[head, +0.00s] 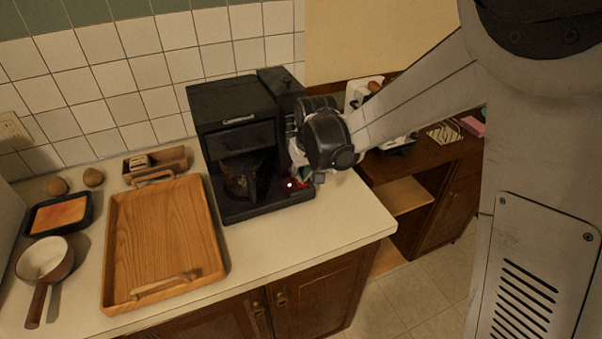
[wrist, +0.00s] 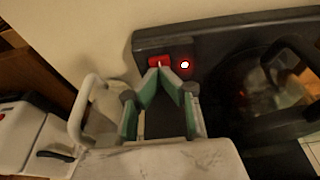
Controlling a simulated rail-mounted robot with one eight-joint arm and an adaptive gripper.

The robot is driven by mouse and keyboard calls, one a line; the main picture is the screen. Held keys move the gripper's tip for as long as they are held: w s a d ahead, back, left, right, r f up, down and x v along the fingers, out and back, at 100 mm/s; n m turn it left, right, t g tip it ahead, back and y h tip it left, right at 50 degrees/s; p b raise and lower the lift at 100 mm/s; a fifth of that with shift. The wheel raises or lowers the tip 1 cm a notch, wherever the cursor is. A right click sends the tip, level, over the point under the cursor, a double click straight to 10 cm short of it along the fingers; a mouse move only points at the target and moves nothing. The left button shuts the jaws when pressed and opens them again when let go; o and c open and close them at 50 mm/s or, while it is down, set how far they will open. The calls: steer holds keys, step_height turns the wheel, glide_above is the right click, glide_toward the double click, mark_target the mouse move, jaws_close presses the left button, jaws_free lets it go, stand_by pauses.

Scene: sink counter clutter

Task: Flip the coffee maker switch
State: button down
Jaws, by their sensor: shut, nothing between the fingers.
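The black coffee maker (head: 234,110) stands on the counter against the tiled wall, with a carafe (head: 243,178) in it. Its base also shows in the wrist view (wrist: 225,48). The red switch (wrist: 159,62) is on the base, beside a glowing light (wrist: 185,65). My gripper (wrist: 159,72) is shut and empty, its fingertips right at the red switch; they seem to touch it, though contact is hard to tell. In the head view my gripper (head: 300,180) is at the right front of the coffee maker, and partly hides the switch.
A wooden tray (head: 160,235) lies left of the coffee maker. The counter in front of the coffee maker is clear. A white appliance (wrist: 20,130) shows at the wrist view's left.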

steer(key=shift+r+p, duration=0.3)
steer(key=shift+r, duration=0.25)
steer(key=v, duration=1.3)
steer(key=shift+p, duration=0.35)
steer(key=shift+w, duration=0.1)
